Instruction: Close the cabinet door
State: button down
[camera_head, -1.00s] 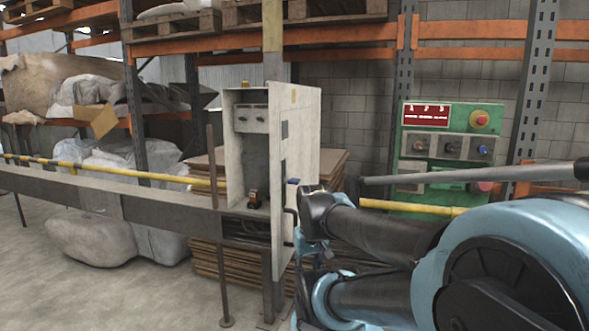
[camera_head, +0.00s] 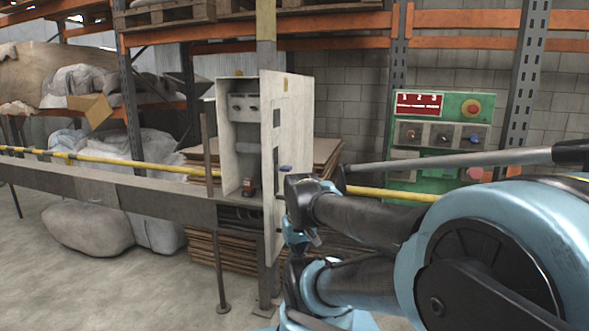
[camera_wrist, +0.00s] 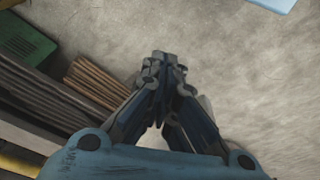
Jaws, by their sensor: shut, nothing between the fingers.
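The pale grey cabinet (camera_head: 228,150) stands left of centre in the head view. Its door (camera_head: 291,150) is open and swung out toward me, so the inside of the box shows. My gripper (camera_head: 314,240) is low on the right, outer side of the door, partly hidden by my arm. I cannot tell whether it touches the door. In the wrist view my gripper (camera_wrist: 162,62) points down over the floor with its fingertips together and nothing between them. The door is not clearly seen in the wrist view.
A grey rail (camera_head: 150,197) with a yellow bar runs left from the cabinet. Stacked brown boards (camera_head: 225,252) lie behind and below it and show in the wrist view (camera_wrist: 95,83). A green control panel (camera_head: 436,130) stands at the right. Concrete floor (camera_wrist: 255,85) is clear in the wrist view.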

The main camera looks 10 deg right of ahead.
aim_at(282, 94)
jog(key=u, duration=0.3)
jog(key=k, duration=1)
jog(key=z, duration=0.15)
